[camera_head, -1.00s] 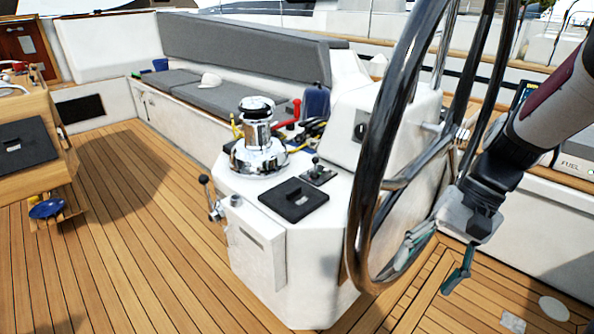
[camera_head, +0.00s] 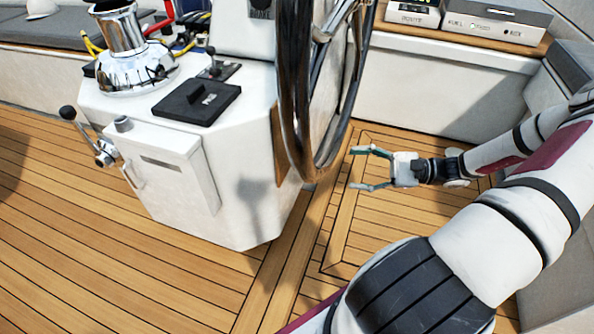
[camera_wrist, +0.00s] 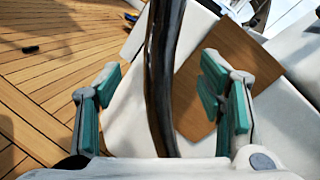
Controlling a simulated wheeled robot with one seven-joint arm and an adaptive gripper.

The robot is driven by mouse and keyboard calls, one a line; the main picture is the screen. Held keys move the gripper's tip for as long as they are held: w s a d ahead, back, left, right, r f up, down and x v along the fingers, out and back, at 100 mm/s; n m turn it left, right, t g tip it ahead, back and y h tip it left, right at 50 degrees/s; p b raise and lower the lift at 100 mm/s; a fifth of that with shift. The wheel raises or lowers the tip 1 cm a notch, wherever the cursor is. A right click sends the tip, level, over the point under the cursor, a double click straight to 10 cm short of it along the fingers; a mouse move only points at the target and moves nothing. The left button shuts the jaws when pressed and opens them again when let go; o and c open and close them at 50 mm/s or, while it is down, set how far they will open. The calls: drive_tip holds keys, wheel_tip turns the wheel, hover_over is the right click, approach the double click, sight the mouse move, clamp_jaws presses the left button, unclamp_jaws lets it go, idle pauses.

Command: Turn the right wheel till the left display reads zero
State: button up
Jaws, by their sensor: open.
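The wheel (camera_head: 296,125) stands upright at the top middle of the head view, its dark glossy rim seen nearly edge-on. My gripper (camera_head: 357,168) is open, to the right of the rim's lower part, with its fingers pointing left toward it. In the wrist view, the wheel's rim (camera_wrist: 162,80) runs down between the two spread teal fingers of my gripper (camera_wrist: 160,82). Neither finger visibly touches it, and how far the rim reaches between them is hard to tell. No readable left display shows in these views.
A white pedestal (camera_head: 235,190) with a chrome winch (camera_head: 125,50), black hatch (camera_head: 196,101) and side lever (camera_head: 84,130) stands left of the wheel. Two labelled boxes (camera_head: 413,14) (camera_head: 495,20) sit on the ledge behind.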

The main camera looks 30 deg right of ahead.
sight(296, 113)
drive_tip(key=b+x, duration=0.3)
drive_tip(key=x, duration=1)
drive_tip(key=shift+w+a+b, duration=0.15)
drive_tip(key=shift+w+b, duration=0.25)
